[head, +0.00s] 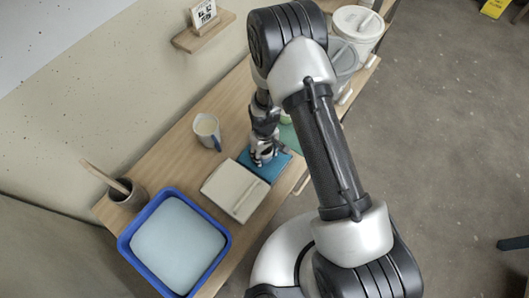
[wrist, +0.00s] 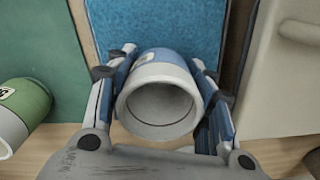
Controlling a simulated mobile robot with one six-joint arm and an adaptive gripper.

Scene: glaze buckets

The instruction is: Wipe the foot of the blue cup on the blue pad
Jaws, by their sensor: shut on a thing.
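My gripper (head: 262,158) is shut on the blue cup (wrist: 162,97). In the wrist view, the cup sits between both fingers (wrist: 160,88), with its pale open mouth facing the camera and its blue side beyond. Its foot is hidden and points toward the blue pad (wrist: 155,28). In the head view, my gripper is over the blue pad (head: 271,171) and mostly hides the cup. I cannot tell whether the foot touches the pad.
A cream slab (head: 222,183) lies next to the blue pad. A jug (head: 207,130), a brush pot (head: 128,193) and a blue tray (head: 124,243) stand on the bench. Buckets (head: 357,24) are at the far end.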

